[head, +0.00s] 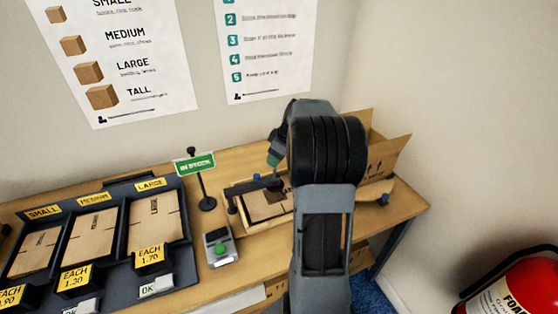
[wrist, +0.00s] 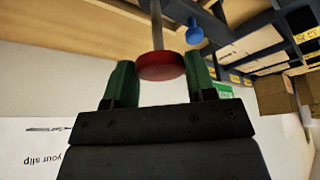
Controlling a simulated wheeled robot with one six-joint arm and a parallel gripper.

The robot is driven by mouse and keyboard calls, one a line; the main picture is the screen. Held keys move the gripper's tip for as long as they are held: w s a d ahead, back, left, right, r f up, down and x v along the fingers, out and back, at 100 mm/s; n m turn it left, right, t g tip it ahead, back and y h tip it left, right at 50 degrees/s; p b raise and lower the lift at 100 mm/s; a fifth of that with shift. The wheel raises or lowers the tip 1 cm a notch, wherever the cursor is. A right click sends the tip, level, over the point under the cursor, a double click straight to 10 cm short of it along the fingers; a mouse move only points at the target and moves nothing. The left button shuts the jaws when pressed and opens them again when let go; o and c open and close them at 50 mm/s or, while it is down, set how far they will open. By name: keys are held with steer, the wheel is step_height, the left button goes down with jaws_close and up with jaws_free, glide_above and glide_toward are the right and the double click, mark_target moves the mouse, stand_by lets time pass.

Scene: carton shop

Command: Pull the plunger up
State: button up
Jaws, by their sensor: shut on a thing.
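The plunger's round red knob (wrist: 162,67) sits on a grey rod (wrist: 157,25) in the wrist view. The two green fingers of my gripper (wrist: 160,74) stand on either side of the knob and are shut on it. In the head view my gripper (head: 273,158) is above the wooden fixture (head: 232,208) at the right part of the bench. My arm hides the knob and much of the fixture there. A flat brown carton piece (head: 260,207) lies in the fixture.
A dark tray (head: 115,259) of flat cartons stands at the left. A green sign (head: 194,164) on a post and a box with a green button (head: 220,248) stand left of the fixture. An open carton (head: 389,153) is behind my arm. A fire extinguisher (head: 518,290) is at lower right.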

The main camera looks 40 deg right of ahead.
steer(key=shift+w+r, duration=0.1)
steer(key=shift+r, duration=0.2)
steer(key=o, duration=1.1)
steer(key=shift+a, duration=0.1)
steer(key=shift+o, duration=0.9)
steer(key=v, duration=1.4)
steer(key=shift+f, duration=0.2)
